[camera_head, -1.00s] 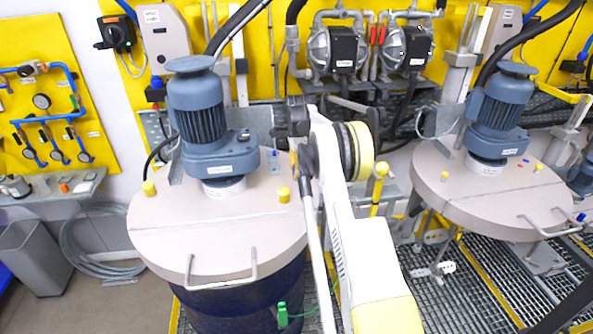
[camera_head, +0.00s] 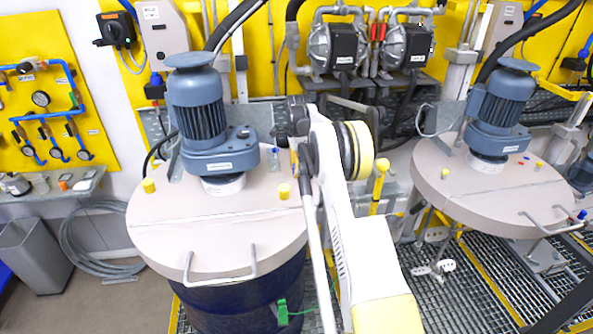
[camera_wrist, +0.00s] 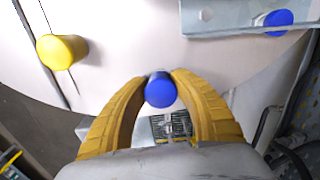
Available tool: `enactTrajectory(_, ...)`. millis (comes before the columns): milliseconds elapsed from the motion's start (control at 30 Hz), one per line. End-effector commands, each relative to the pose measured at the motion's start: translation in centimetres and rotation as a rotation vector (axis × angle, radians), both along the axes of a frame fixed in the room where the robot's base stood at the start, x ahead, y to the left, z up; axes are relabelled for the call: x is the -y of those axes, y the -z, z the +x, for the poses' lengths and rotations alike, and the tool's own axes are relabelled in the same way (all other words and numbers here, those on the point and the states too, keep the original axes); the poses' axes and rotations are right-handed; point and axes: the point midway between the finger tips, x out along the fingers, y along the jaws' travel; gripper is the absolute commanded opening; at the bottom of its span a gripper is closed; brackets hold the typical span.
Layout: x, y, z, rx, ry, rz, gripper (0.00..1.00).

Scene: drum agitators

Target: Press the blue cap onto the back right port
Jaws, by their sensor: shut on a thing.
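In the wrist view my gripper (camera_wrist: 160,95) has two yellow fingers closed around a blue cap (camera_wrist: 160,90), whose round face shows between the fingertips. The pale drum lid (camera_wrist: 110,30) lies beyond it; I cannot tell whether the cap touches it. In the head view the drum lid (camera_head: 215,235) carries a grey-blue motor (camera_head: 197,110) and two yellow caps (camera_head: 148,186) (camera_head: 284,191). One yellow cap also shows in the wrist view (camera_wrist: 62,52). My arm hides the fingers in the head view. The back right port is not clearly visible.
A second blue piece (camera_wrist: 278,22) shows at the wrist view's upper right. A small bluish piece (camera_head: 273,158) stands beside the motor. A lid handle (camera_head: 220,268) is at the front. A second lidded drum (camera_head: 490,190) stands right, and pumps (camera_head: 370,45) are behind.

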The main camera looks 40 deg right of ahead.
Motion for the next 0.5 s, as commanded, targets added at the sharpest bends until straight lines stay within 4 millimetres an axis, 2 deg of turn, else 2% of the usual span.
enactTrajectory(433, 0.00, 0.61, 0.00, 0.000, 0.000, 0.000, 0.14)
enactTrajectory(500, 0.00, 0.70, -0.01, 0.000, 0.000, 0.000, 0.07)
